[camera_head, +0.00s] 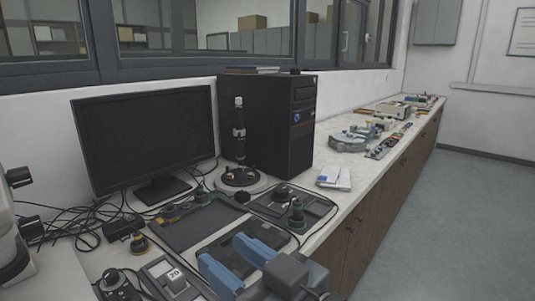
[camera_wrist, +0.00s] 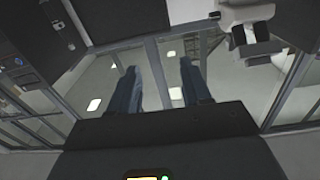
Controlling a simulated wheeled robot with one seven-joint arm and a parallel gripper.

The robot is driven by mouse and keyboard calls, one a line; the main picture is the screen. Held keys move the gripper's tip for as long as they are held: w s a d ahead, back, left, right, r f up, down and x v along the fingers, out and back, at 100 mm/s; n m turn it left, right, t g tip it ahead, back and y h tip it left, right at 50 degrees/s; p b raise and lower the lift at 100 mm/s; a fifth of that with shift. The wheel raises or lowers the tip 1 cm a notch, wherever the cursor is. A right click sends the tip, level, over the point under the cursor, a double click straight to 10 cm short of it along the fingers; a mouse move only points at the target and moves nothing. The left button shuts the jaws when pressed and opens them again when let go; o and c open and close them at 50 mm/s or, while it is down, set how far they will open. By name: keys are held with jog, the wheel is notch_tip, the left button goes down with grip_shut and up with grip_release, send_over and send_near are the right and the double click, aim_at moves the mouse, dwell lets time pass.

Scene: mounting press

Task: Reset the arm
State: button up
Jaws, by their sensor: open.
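My gripper (camera_head: 221,252) is at the bottom middle of the head view, over the front part of the bench. Its two blue fingers are spread apart with nothing between them. In the wrist view the gripper (camera_wrist: 157,68) also shows both fingers apart and empty, with windows and wall behind them. My gripper hides part of the bench and the items below it; the height of the fingers above them is hard to tell.
A monitor (camera_head: 148,135) and black computer tower (camera_head: 283,120) stand at the back. Dark trays (camera_head: 195,222) and a control box (camera_head: 168,275) lie near my gripper. White equipment (camera_head: 12,240) stands at far left. The floor (camera_head: 460,230) at right is clear.

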jog(key=s+d+f+m+t+h, duration=0.3)
jog(key=s+d+f+m+h, duration=0.6)
jog(key=s+d+f, duration=0.45)
jog(key=s+d+f+h, duration=0.1)
jog(key=s+d+h, duration=0.1)
jog(key=s+d, duration=0.4)
jog(key=s+d+f+h, duration=0.1)
jog(key=s+d, duration=0.5)
jog(key=s, duration=0.6)
jog(key=shift+s+f+h, duration=0.15)
jog(key=shift+s+h, duration=0.2)
jog(key=shift+h, duration=0.45)
jog(key=shift+c, duration=0.5)
